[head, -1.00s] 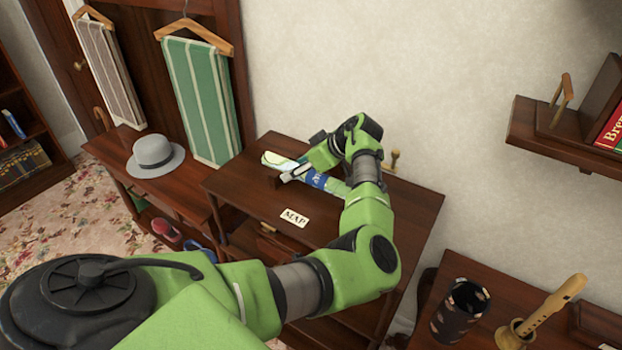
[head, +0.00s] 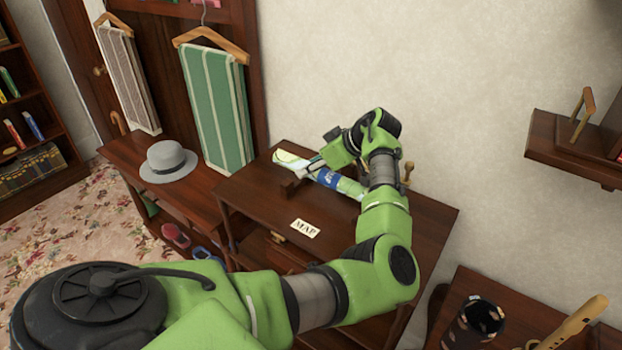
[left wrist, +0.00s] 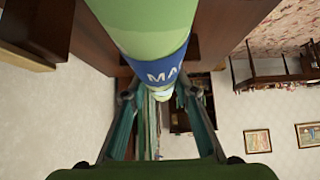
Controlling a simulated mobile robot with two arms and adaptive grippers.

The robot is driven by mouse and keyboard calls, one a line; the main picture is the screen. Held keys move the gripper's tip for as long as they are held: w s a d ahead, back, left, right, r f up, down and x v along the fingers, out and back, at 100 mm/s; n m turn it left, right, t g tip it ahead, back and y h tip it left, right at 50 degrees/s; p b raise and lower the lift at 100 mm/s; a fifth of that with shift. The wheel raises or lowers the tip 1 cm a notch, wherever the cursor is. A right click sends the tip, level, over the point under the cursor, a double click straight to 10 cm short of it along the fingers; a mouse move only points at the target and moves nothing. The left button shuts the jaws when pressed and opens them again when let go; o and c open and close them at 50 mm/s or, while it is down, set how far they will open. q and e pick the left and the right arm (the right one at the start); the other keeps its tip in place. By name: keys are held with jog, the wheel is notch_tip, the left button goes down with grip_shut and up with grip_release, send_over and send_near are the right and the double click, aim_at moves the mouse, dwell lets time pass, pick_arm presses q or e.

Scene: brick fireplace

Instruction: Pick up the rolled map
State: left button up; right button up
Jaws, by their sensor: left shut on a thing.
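The rolled map is a pale green tube with a blue band (head: 328,179) in the head view. It lies lengthwise just above the dark wooden cabinet top (head: 255,195), slightly raised from its wooden rest (head: 290,187). My left gripper (head: 314,165) is shut on the rolled map, close to the blue band. In the left wrist view the rolled map (left wrist: 145,30) runs between my left fingers, its band lettering partly visible. The wrist hides part of the map's far side. My right gripper is not in view.
A MAP label (head: 305,228) lies on the cabinet top. A grey hat (head: 168,160) sits on the lower bench to the left, near a hanging green striped cloth (head: 215,105). A dark cup (head: 478,325) stands at lower right. A wall shelf (head: 570,150) juts out at right.

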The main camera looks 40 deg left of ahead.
pick_arm(q)
notch_tip(320, 180, up, 24)
jog(key=b, duration=0.5)
jog(key=shift+r, duration=0.2)
jog(key=shift+f, duration=0.1)
